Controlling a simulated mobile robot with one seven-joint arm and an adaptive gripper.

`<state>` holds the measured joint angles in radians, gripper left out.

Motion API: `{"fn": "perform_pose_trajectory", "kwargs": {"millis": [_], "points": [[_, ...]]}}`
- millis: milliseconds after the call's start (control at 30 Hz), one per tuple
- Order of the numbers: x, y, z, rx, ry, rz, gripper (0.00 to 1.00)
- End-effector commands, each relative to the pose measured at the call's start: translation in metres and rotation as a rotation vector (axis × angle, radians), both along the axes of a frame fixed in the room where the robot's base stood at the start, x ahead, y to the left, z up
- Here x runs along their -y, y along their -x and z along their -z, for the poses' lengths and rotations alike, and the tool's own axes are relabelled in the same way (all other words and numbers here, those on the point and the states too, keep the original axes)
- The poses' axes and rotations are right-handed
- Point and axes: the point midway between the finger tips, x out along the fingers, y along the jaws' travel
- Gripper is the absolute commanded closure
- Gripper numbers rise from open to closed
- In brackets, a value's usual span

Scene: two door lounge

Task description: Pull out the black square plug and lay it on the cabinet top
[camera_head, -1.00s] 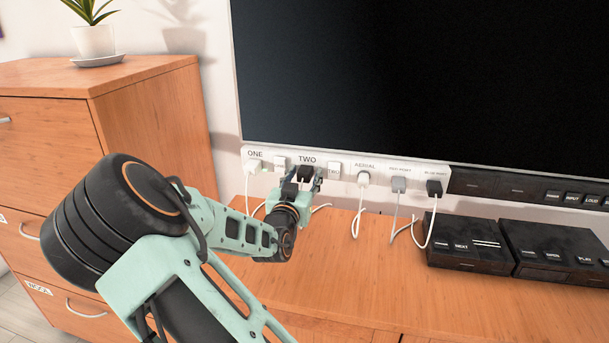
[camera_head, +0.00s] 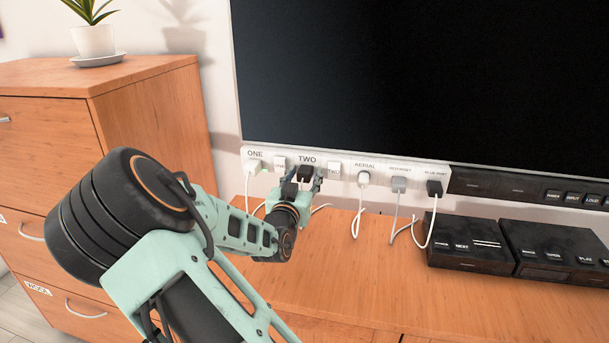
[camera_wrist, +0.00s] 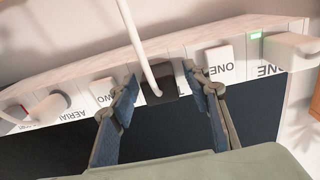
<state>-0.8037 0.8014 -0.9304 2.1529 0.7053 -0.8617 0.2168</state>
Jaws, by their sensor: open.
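The black square plug (camera_head: 305,172) sits in the white socket strip (camera_head: 347,167) under the label TWO. In the wrist view the same plug (camera_wrist: 168,90) has a white cable leaving it. My gripper (camera_head: 303,186) is at this plug. In the wrist view my gripper (camera_wrist: 164,88) is open, with one finger on each side of the plug and a visible gap on both sides. The cabinet top (camera_head: 340,270) is the wide wooden surface below the strip. The lower part of the plug's cable is partly hidden by my arm in the head view.
White plugs sit at ONE (camera_head: 254,167) and AERIAL (camera_head: 363,179), a grey plug (camera_head: 398,184) and another black plug (camera_head: 434,188) farther right. Black boxes (camera_head: 468,243) stand at the right. A large screen (camera_head: 420,80) is above. The cabinet top's front middle is clear.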

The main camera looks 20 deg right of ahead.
Motion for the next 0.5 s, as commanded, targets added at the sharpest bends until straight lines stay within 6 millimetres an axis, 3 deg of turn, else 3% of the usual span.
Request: {"fn": "perform_pose_trajectory", "kwargs": {"millis": [67,433,500], "points": [[-0.0001,-0.0001,0.0,0.0,0.0,0.0,0.58],[-0.0001,-0.0001,0.0001,0.0,0.0,0.0,0.98],[-0.0001,-0.0001,0.0001,0.0,0.0,0.0,1.0]]}}
